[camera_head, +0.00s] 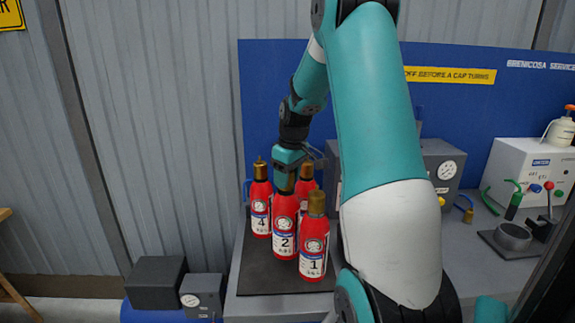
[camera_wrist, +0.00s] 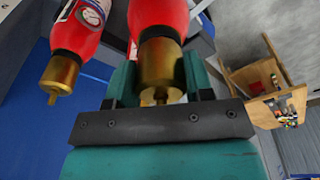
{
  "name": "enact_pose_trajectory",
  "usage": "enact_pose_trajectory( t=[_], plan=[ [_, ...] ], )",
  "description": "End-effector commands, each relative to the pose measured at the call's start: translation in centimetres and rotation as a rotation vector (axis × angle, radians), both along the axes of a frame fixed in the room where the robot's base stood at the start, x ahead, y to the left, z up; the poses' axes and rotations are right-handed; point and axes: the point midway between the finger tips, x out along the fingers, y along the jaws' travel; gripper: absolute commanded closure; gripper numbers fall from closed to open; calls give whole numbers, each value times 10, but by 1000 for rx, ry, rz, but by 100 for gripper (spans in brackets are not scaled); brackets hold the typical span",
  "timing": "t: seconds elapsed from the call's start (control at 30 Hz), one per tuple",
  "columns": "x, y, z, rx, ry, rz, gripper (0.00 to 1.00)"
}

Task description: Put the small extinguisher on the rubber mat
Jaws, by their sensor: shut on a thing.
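Several red extinguishers with brass tops stand close together on a dark mat (camera_head: 262,283) at the left end of the bench. Extinguisher 4 (camera_head: 260,208) is at the left, extinguisher 2 (camera_head: 284,228) in the middle, and extinguisher 1 (camera_head: 314,243) nearest at the right. Another (camera_head: 306,186) is partly hidden behind. My gripper (camera_head: 287,176) is shut on the brass top of extinguisher 2, which is upright; I cannot tell if its base touches the mat. In the wrist view the held extinguisher (camera_wrist: 160,20) is between the fingers, with a neighbour (camera_wrist: 75,32) at the left.
A grey box with a gauge (camera_head: 445,165) stands behind my arm. A white box with knobs (camera_head: 525,170) and a grey vise-like fixture (camera_head: 513,237) are at the right. Dark blocks (camera_head: 155,283) sit left of the bench. A blue panel (camera_head: 270,90) closes the back.

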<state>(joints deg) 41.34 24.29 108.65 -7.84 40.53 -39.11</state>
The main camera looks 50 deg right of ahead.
Motion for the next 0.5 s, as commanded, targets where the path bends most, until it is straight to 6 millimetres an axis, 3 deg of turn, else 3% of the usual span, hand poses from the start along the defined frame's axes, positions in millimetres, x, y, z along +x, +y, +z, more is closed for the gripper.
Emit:
enact_pose_trajectory(
  t=[0.23,0.5],
  plan=[
    [0,0,-29,1,0,2,100],
    [1,0,-34,-1,-2,2,100]
  ],
)
